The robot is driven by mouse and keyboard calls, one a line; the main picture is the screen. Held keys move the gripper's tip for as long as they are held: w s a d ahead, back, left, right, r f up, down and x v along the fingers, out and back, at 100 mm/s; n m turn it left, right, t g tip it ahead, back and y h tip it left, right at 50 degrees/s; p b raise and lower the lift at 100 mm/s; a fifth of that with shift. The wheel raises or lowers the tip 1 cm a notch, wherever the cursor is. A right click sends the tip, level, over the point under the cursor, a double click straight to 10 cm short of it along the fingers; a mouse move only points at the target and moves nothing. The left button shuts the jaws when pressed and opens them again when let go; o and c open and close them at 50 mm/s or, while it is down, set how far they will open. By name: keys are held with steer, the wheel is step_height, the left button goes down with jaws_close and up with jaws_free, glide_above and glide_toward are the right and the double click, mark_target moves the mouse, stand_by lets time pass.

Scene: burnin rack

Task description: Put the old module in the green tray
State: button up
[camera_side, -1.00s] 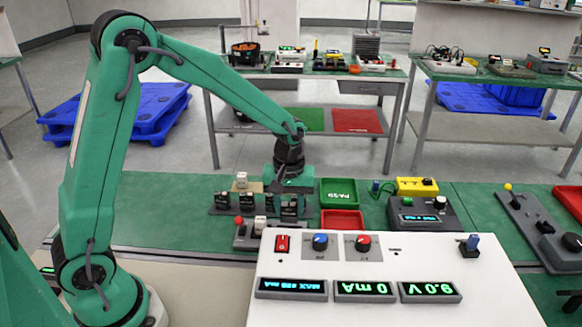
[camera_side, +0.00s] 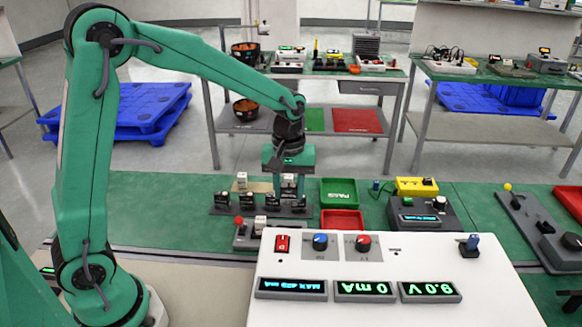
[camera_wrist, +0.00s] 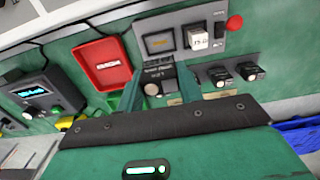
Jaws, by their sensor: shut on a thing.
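My gripper (camera_side: 288,191) is shut on a dark module (camera_wrist: 158,73) over the rack. In the wrist view, this module sits between the two green fingers (camera_wrist: 161,88), with small print on its face and a pale round part at its lower end. In the side view, the fingers partly hide it, and I cannot tell whether it is clear of the rack (camera_side: 226,210). The green tray (camera_side: 338,192) lies just right of the gripper, with light lettering on its floor and no module visible in it.
A red tray (camera_side: 342,219) lies in front of the green one. Several dark modules (camera_side: 248,201) stand in the rack. A small panel with a red knob (camera_side: 239,221) is in front of it. A yellow box (camera_side: 416,186) and a dark meter (camera_side: 419,213) stand to the right.

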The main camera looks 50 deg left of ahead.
steer(key=shift+w+d, duration=0.35)
steer(key=shift+w, duration=0.4)
steer(key=w+d, duration=0.8)
steer(key=w, duration=0.4)
steer(key=shift+d, duration=0.25)
steer(key=shift+w, duration=0.1)
steer(key=w+a+f, duration=0.2)
steer(key=a, duration=0.1)
steer(key=w+a+f, duration=0.2)
steer(key=a, duration=0.1)
steer(key=w+a+f, duration=0.2)
steer(key=a+f, duration=0.1)
steer(key=a, duration=0.1)
steer(key=shift+f, duration=2.05)
steer(key=shift+f, duration=0.15)
steer(key=o, duration=1)
